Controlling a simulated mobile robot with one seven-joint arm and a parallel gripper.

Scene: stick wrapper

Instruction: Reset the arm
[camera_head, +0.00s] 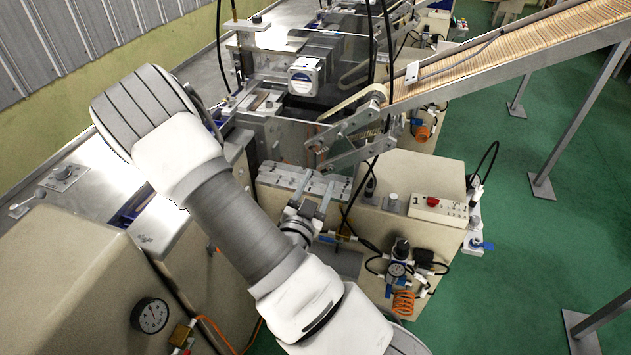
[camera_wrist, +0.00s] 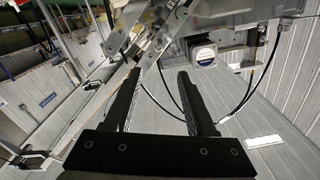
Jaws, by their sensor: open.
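My arm (camera_head: 240,230) reaches across the head view from the bottom toward the upper left, in front of the machine. My gripper shows in the wrist view (camera_wrist: 157,100) with two dark fingers apart and nothing between them. In the head view, a gripper-like part (camera_head: 310,205) shows beyond the arm, near the front of the machine, partly hidden by the arm. In the wrist view, the fingers point up toward metal machine parts and a white motor box (camera_wrist: 203,52). I cannot tell how far the fingertips are from them.
The stick conveyor (camera_head: 500,60) slopes down from the upper right into the machine. A control box with a red button (camera_head: 433,203), a regulator with an orange coil (camera_head: 403,303) and hanging black cables are close by. A gauge (camera_head: 150,315) sits lower left. Green floor (camera_head: 530,240) is open at right.

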